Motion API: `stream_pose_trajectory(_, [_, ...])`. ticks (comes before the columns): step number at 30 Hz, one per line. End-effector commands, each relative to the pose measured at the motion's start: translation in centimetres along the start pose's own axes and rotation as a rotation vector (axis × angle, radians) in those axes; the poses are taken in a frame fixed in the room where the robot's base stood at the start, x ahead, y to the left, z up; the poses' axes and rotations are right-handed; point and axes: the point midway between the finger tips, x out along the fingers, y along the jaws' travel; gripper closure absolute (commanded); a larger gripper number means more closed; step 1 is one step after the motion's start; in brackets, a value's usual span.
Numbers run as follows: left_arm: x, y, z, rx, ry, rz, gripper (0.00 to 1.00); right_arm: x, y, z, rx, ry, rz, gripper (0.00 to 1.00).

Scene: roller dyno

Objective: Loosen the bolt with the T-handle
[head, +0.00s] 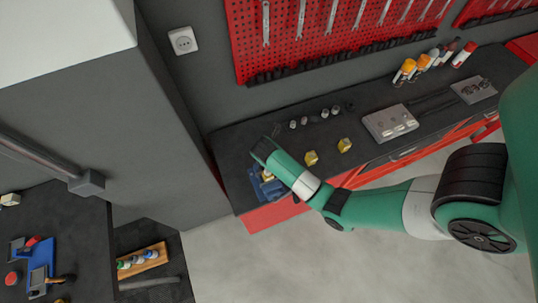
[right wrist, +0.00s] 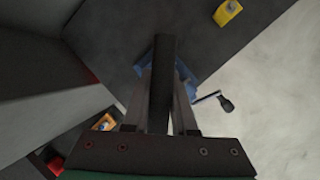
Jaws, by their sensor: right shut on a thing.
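My right gripper (right wrist: 163,95) is shut on a dark straight bar (right wrist: 161,65), which looks like part of the T-handle. The bar runs between its two fingers. In the head view, my right gripper (head: 264,152) is over the blue vise (head: 268,190) at the left end of the workbench. The vise also shows behind the bar in the right wrist view (right wrist: 187,76), with a black crank handle (right wrist: 226,104) at its side. A small yellow part shows at the vise, mostly hidden. The bolt and the handle's lower end are hidden. My left gripper is not in view.
Two yellow blocks (head: 311,158) (head: 344,145) stand on the dark workbench right of the vise. A grey cabinet wall (head: 150,120) rises close on the left.

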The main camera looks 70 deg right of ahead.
Motion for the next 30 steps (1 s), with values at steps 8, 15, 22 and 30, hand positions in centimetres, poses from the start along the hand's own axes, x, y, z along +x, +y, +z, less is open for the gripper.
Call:
stream_pose_trajectory(8, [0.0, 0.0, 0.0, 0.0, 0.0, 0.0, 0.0, 0.02, 0.16, -0.05, -0.161, 0.026, 0.068, 1.0])
stream_pose_trajectory(15, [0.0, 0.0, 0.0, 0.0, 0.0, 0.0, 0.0, -0.02, 0.35, -0.15, -0.223, 0.034, 0.092, 1.0])
stream_pose_trajectory(22, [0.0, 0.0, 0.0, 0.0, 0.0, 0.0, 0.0, -0.02, 0.27, -0.1, -0.141, 0.02, 0.057, 1.0])
stream_pose_trajectory(30, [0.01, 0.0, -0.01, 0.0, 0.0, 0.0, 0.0, -0.07, 0.25, -0.05, -0.137, 0.02, 0.057, 1.0])
